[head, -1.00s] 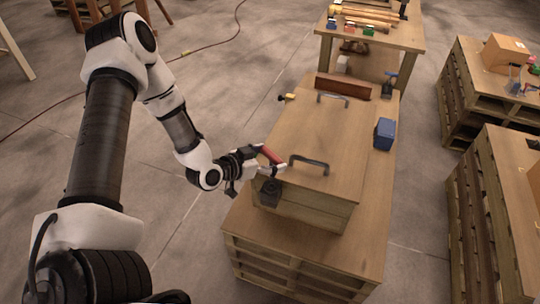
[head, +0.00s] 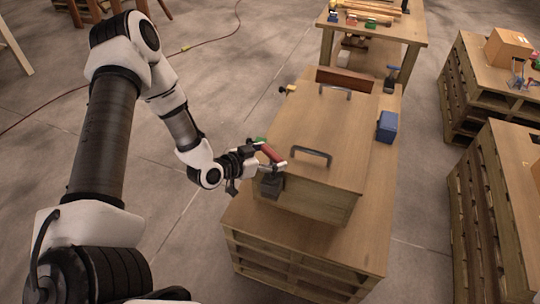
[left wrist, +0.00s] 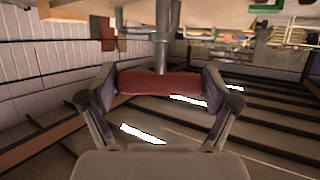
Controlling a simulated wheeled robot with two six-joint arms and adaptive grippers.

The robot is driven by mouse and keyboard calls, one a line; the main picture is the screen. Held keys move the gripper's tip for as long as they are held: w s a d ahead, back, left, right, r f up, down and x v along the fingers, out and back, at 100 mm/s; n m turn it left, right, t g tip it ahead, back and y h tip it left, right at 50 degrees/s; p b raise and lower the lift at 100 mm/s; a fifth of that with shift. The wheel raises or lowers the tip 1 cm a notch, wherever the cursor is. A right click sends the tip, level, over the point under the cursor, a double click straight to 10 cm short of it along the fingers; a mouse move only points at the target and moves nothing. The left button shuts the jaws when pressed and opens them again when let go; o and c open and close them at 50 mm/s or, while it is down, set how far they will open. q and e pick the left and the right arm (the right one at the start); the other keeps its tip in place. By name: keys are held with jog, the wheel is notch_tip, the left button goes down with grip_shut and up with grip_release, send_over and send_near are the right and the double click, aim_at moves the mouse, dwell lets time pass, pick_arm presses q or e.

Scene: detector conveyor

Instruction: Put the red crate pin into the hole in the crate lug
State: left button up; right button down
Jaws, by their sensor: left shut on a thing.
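My left gripper (head: 268,158) is shut on the red crate pin (head: 271,153), at the near left corner of the wooden crate (head: 310,202). In the left wrist view the red pin handle (left wrist: 158,84) lies crosswise between both fingers. A grey metal shaft (left wrist: 164,50) runs from the handle's middle toward a grey bracket-like part (left wrist: 138,14) at the picture's top. A dark block (head: 271,187), apparently the crate lug, sits at the crate's corner just below the gripper. I cannot see the hole or tell whether the shaft's tip is in it. My right gripper is not in view.
The crate's lid carries grey handles (head: 311,153). A blue box (head: 387,127) stands on the table (head: 385,205) to its right. A brown board (head: 344,79) stands behind the crate. Pallet stacks (head: 480,205) stand at the right; floor is open at left.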

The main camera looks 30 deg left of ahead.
pick_arm(q)
jog(key=shift+f+b, duration=1.8)
jog(key=shift+f, duration=0.35)
jog(key=o, duration=0.9)
jog(key=shift+o, duration=0.2)
jog(key=shift+s+r, duration=0.1)
jog(key=v, duration=0.7)
jog(key=shift+s, duration=0.15)
